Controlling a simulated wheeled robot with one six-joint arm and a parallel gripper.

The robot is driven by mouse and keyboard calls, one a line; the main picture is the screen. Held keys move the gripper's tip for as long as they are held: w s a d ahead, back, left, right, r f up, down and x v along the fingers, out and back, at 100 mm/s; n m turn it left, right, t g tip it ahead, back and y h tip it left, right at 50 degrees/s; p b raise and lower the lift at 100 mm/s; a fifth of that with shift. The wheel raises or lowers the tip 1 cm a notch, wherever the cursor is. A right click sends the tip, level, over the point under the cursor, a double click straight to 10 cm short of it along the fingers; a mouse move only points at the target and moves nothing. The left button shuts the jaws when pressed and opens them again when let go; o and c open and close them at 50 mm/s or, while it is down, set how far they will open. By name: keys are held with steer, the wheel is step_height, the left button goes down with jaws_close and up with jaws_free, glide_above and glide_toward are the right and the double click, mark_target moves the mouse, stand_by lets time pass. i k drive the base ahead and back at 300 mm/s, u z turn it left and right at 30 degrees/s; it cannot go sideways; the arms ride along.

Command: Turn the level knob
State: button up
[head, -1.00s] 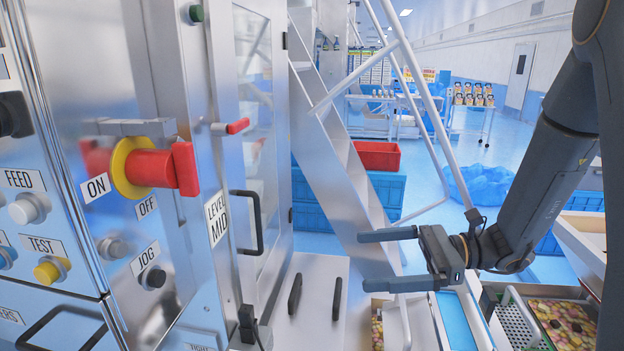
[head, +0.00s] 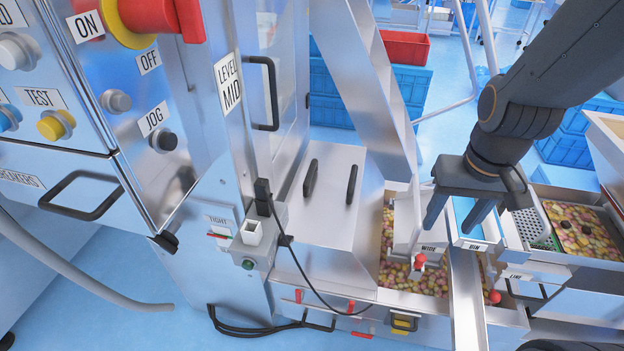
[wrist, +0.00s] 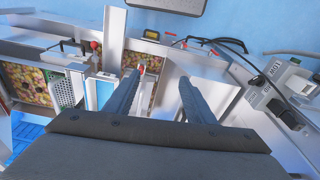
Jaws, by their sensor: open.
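The LEVEL MID label (head: 228,83) is on the steel post of the machine at upper left in the head view. I cannot tell for sure which control is the level knob. My gripper (head: 450,228) is open and empty, pointing down over the BIN and WIDE labels, well to the right of the LEVEL MID label. The open fingers also show in the wrist view (wrist: 160,80).
A red-tipped lever (head: 420,261) stands by the WIDE label, close to my gripper. Trays of coloured snacks (head: 576,229) lie at right. A steel cover with black handles (head: 330,205) lies between my gripper and the post. A black cable (head: 300,280) hangs in front.

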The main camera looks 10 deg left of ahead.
mark_target(282, 242)
steer(key=z, duration=1.4)
steer(key=k, duration=0.8)
steer(key=u, duration=0.8)
